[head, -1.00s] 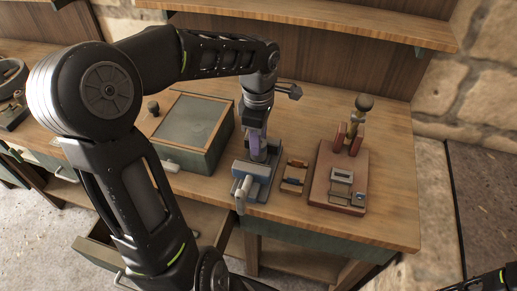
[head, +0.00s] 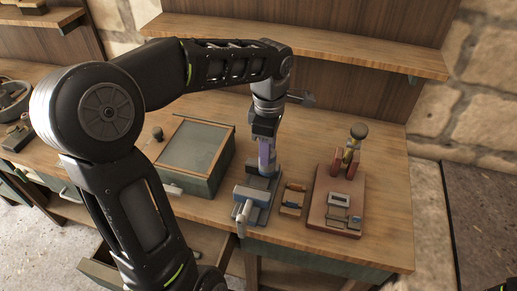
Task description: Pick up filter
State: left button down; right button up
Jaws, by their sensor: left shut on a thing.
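The filter is just above and behind the blue-grey vise-like fixture (head: 259,194). I cannot tell for certain whether its lower end is clear of the fixture. The gripper hides the filter's top.
A dark green box with a glass lid (head: 194,146) stands left of the fixture. A small orange and tan block (head: 293,200) and a red-brown board with a stand and a small device (head: 322,218) are to the right. The far bench top is clear.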

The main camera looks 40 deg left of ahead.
pick_arm(q)
jog(key=w+d, duration=0.2)
jog(key=d, duration=0.5)
jog(key=w+d, duration=0.3)
jog(key=d, duration=0.4)
jog(key=shift+w+d+b, duration=0.15)
jog(key=shift+d+b, duration=0.15)
jog(key=shift+d, duration=0.05)
jog(key=shift+f, duration=0.15)
